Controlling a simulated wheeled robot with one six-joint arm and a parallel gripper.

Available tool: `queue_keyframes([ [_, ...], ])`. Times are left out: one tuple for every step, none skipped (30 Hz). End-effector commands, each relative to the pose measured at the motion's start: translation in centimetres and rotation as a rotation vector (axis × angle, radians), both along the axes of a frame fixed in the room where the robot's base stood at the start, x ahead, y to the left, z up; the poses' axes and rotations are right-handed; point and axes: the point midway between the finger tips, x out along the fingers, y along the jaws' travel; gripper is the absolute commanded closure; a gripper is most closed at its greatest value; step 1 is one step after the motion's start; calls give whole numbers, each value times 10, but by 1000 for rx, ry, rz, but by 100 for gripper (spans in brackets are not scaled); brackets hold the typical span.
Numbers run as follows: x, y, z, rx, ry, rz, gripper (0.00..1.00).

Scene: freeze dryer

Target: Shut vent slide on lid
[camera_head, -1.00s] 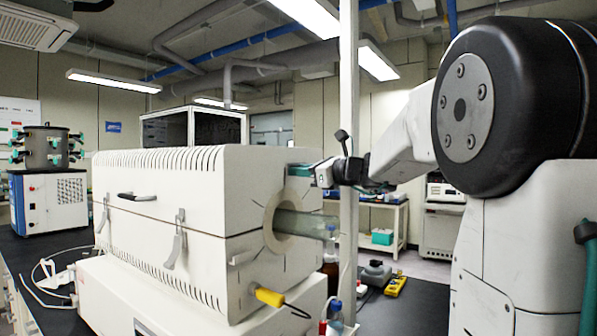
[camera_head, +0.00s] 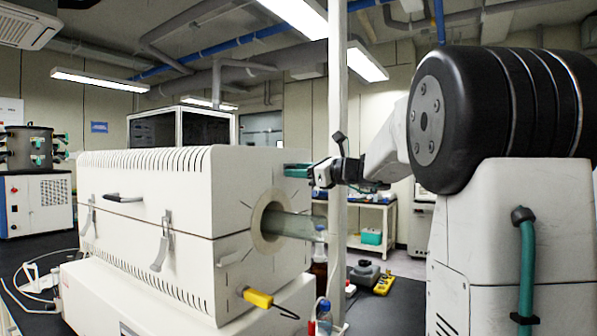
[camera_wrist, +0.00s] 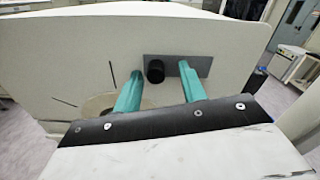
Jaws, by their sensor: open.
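The white box furnace has an upper lid (camera_head: 150,170) with slotted edges. In the wrist view, the lid's end face (camera_wrist: 60,60) carries a grey slide plate (camera_wrist: 203,66) with a black knob (camera_wrist: 155,71). My gripper (camera_wrist: 158,66) is open, with one teal finger on each side of the knob. The left finger is nearer the knob; a gap shows on the right. I cannot tell whether either finger touches it. In the head view, my gripper (camera_head: 298,170) is at the lid's upper right end and hides the slide.
A glass tube (camera_head: 295,226) sticks out of the furnace end below my gripper. A white upright post (camera_head: 337,120) stands beside my wrist. Bottles (camera_head: 320,262) and a yellow-handled tool (camera_head: 258,298) are lower down. A shelf with a teal box (camera_head: 371,236) is behind.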

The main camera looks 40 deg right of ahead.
Motion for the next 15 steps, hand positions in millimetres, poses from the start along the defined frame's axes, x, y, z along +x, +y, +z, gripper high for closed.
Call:
queue_keyframes([
  [-6, -3, 0, 0, 0, -3, 59],
  [-11, -5, 0, 0, 0, -3, 59],
  [-17, -7, 0, 0, 0, -4, 59],
  [-22, -9, 0, 0, 0, -5, 59],
  [-28, -11, 1, -1, -2, -5, 59],
  [-34, -14, 1, 0, -2, -6, 59],
  [-39, -16, 0, 0, -1, -6, 59],
  [-44, -17, 0, 0, 0, -5, 59],
  [-50, -20, 0, 0, 0, -5, 59],
  [-53, -21, 0, 0, 0, -5, 59],
  [-57, -22, 0, -1, 0, -4, 59],
  [-61, -24, 0, -1, 0, -4, 59],
  [-63, -24, 0, -1, 0, -4, 59],
  [-65, -25, 0, -1, 0, -4, 59],
  [-67, -25, 0, 0, 0, -3, 59],
])
